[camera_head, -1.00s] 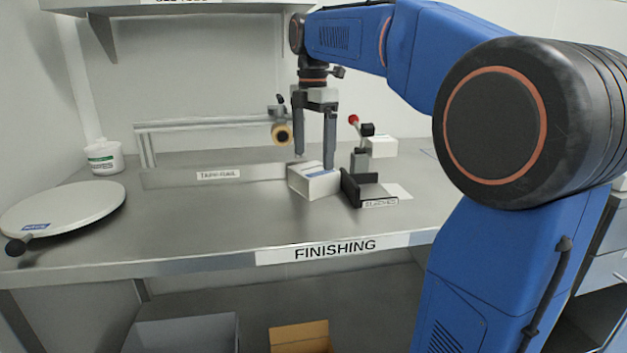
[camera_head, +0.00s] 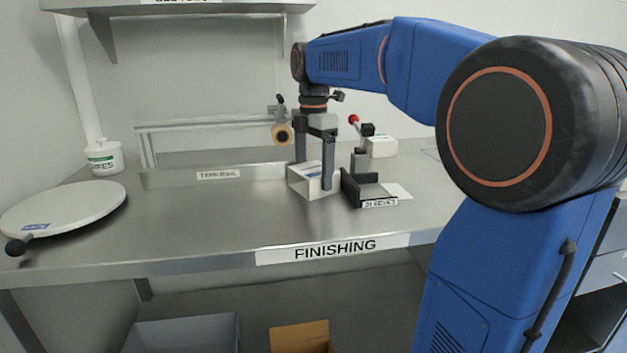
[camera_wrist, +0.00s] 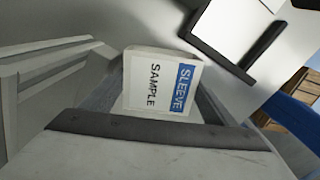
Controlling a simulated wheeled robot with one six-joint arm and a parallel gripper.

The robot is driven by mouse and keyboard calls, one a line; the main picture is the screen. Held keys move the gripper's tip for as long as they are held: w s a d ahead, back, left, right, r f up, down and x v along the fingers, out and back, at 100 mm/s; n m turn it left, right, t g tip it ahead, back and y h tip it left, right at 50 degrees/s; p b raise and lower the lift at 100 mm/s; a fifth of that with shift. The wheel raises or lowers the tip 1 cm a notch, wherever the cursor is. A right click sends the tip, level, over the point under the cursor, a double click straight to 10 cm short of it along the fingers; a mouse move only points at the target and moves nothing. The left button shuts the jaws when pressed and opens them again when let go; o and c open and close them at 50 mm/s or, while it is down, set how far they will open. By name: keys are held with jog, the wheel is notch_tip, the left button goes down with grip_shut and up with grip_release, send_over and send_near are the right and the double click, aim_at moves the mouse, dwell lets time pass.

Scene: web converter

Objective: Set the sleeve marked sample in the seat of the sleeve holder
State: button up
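The sleeve marked sample (camera_head: 301,183) is a white, open-ended box lying on the bench. Its blue-and-white label reads SLEEVE SAMPLE in the wrist view (camera_wrist: 160,85). My gripper (camera_head: 315,175) points down over it, with one finger at its far side and one at its near side. The fingers look open around the sleeve; contact is not clear. The sleeve holder (camera_head: 350,188), a black angled frame with a label in front, stands just right of the sleeve. Its dark edge also shows at the top of the wrist view (camera_wrist: 218,58).
A red-knobbed lever (camera_head: 353,119) and a white box (camera_head: 382,147) stand behind the holder. A tape roll (camera_head: 281,134) hangs near a rail behind my gripper. A round white plate (camera_head: 70,205) and a tub (camera_head: 104,158) are at left. The front middle bench is clear.

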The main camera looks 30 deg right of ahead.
aim_at(314, 169)
jog(key=shift+r, duration=0.15)
jog(key=shift+c, duration=0.4)
jog(key=shift+r, duration=1.45)
jog(key=shift+s+a+r, duration=0.1)
jog(key=shift+s+r, duration=0.1)
jog(key=shift+s, duration=0.1)
jog(key=s+a, duration=0.1)
jog(key=s, duration=0.4)
jog(key=s+a, duration=0.2)
jog(key=s, duration=0.4)
jog(key=s+a, duration=0.1)
jog(key=s, duration=0.4)
jog(key=shift+s+a, duration=0.4)
jog(key=shift+r, duration=0.1)
jog(key=w+d, duration=0.1)
jog(key=w, duration=0.4)
jog(key=w+d, duration=0.2)
jog(key=w, duration=0.4)
jog(key=w+d, duration=0.2)
jog(key=w, duration=0.4)
jog(key=shift+w, duration=0.15)
jog(key=shift+f, duration=1.8)
